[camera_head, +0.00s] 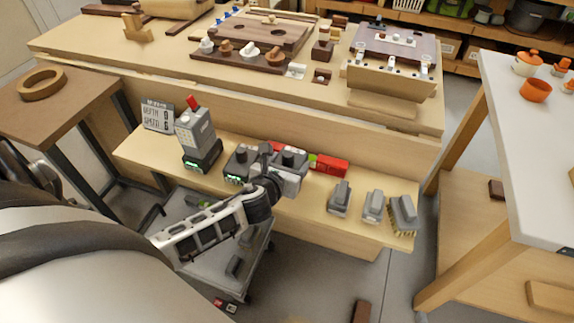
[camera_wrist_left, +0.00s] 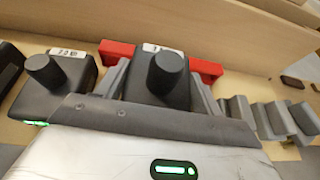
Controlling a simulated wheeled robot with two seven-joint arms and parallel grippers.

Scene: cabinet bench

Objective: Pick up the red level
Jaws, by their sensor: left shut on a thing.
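The red level (camera_head: 331,166) lies along the back of the lower shelf. Its middle is hidden behind a grey box with a black knob (camera_head: 292,158). In the left wrist view, red ends of the level (camera_wrist_left: 207,68) show on both sides of that box (camera_wrist_left: 165,80). My left gripper (camera_head: 283,176) is over the front of the shelf, with its fingers on either side of the grey knob box. It is shut on this box, not on the level. Whether the box is lifted off the shelf I cannot tell. My right gripper is not in view.
A second knob box (camera_head: 240,162) stands just left of the held one. A grey device with a red top (camera_head: 196,135) is farther left. Several grey brushes or blocks (camera_head: 372,206) stand at the shelf's right. The bench top (camera_head: 150,60) overhangs behind.

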